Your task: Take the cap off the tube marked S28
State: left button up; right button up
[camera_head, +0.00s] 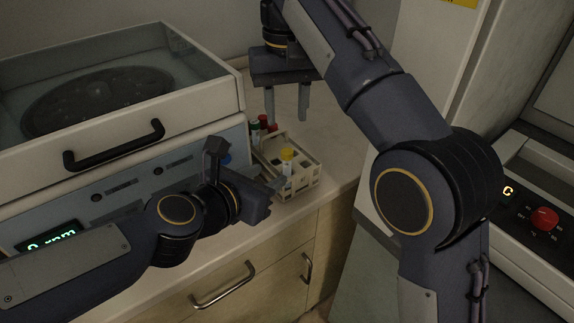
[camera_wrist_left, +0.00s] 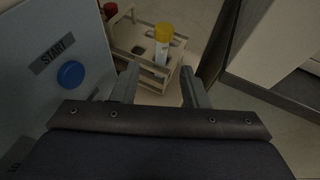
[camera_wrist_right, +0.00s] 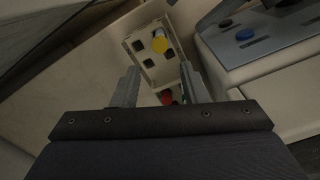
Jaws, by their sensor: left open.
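A tube with a yellow cap (camera_head: 287,154) stands upright in a pale rack (camera_head: 301,187) on the counter. The yellow cap (camera_wrist_left: 164,31) tops a white label (camera_wrist_left: 160,58) with marks too small to read, so I cannot confirm S28. My left gripper (camera_head: 279,183) is open beside the near side of the rack; in its wrist view (camera_wrist_left: 159,73) the tube stands ahead between the fingers, untouched. My right gripper (camera_head: 287,115) is open and empty, pointing down above the rack's far side. The yellow cap also shows in the right wrist view (camera_wrist_right: 159,45).
Red caps (camera_head: 264,119) and a green cap (camera_head: 255,125) show at the rack's left end. A centrifuge (camera_head: 120,150) with a blue start button (camera_wrist_left: 70,74) stands close on the left. A machine with a red knob (camera_head: 544,218) stands right. Bare counter lies behind the rack.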

aim_at(285, 167)
jog(key=shift+s+r, duration=0.1)
jog(key=shift+s, duration=0.2)
pick_arm(q)
jog(key=shift+x, duration=3.6)
pick_arm(e)
jog(key=shift+w, duration=0.1)
pick_arm(q)
grip_shut()
pick_arm(e)
jog(key=shift+o, duration=0.6)
